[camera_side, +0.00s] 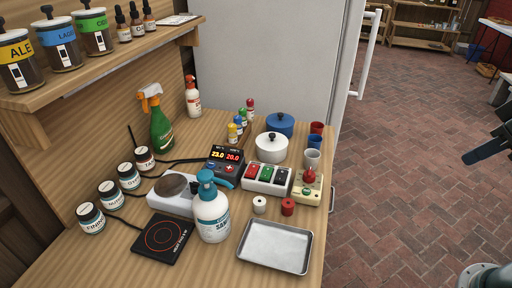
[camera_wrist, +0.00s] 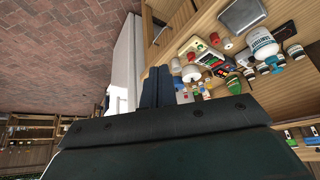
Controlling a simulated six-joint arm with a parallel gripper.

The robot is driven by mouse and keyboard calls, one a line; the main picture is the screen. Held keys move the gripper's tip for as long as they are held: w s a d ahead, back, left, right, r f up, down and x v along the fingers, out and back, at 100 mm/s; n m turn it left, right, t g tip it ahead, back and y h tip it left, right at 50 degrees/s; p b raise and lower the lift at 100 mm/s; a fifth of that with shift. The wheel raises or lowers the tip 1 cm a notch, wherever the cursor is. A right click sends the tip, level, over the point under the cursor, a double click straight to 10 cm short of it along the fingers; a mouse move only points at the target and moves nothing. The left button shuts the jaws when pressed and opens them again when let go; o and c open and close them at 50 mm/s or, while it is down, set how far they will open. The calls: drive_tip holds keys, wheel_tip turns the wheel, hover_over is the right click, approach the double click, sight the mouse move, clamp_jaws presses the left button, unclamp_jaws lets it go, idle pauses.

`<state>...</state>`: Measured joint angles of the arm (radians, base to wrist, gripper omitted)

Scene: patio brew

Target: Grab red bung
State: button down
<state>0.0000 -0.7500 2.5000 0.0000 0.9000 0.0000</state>
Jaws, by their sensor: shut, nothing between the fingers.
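The red bung (camera_side: 288,207) stands on the wooden bench, just behind the metal tray (camera_side: 246,262) and to the right of a white bung (camera_side: 260,204). In the wrist view the red bung (camera_wrist: 214,38) is small, near the top. My gripper (camera_side: 468,158) is at the right edge of the side view, over the brick floor and well away from the bench. Its dark fingers (camera_wrist: 157,86) are together in the wrist view, with nothing between them.
A white pump bottle (camera_side: 212,217) stands left of the bungs. Behind them are a switch box (camera_side: 267,180) and a cream box with a red knob (camera_side: 308,188). Pots and cups stand farther back. The space between my gripper and the bench looks clear.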

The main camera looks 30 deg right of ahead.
drive_tip(key=c, duration=1.3)
unclamp_jaws()
drive_tip(key=shift+c, duration=0.2)
drive_tip(key=w+a+f+n+g+y, duration=0.1)
drive_tip(key=w+a+n, duration=0.25)
drive_tip(key=w, duration=0.25)
drive_tip(key=w+a+f+n+g+y, duration=0.1)
drive_tip(key=w+a+f+n+y, duration=0.1)
drive_tip(key=w+n, duration=0.4)
drive_tip(key=n+g+y, duration=0.2)
drive_tip(key=n+y, duration=0.1)
drive_tip(key=n, duration=0.3)
approach(288, 203)
drive_tip(key=shift+w+v, duration=0.1)
drive_tip(key=shift+v, duration=0.8)
drive_tip(key=shift+w+v, duration=0.15)
drive_tip(key=shift+v, duration=0.75)
drive_tip(key=shift+a, duration=0.1)
drive_tip(key=shift+x, duration=4.2)
